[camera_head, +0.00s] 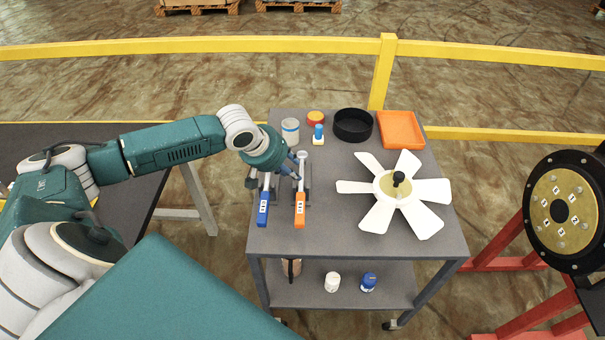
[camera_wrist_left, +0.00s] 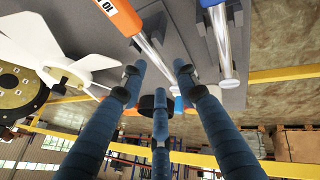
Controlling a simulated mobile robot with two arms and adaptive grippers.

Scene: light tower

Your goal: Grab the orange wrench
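The orange wrench (camera_head: 300,209) lies on the cart's top, its orange handle toward the front and its silver shaft toward the back in a dark holder. In the left wrist view the orange wrench (camera_wrist_left: 120,13) comes in from the top, its shaft running down toward the space between the fingers. My left gripper (camera_head: 294,170) is over the shaft end, above the holder. Its blue fingers (camera_wrist_left: 158,80) are spread apart and hold nothing visible. The wrench's far end is partly hidden by the fingers. My right gripper is in neither view.
A blue wrench (camera_head: 263,208) lies close to the left of the orange one. A white fan (camera_head: 420,221) sits on the right. An orange tray (camera_head: 401,130), a black round container (camera_head: 353,125) and small items stand at the back. The cart's front top (camera_head: 320,240) is clear.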

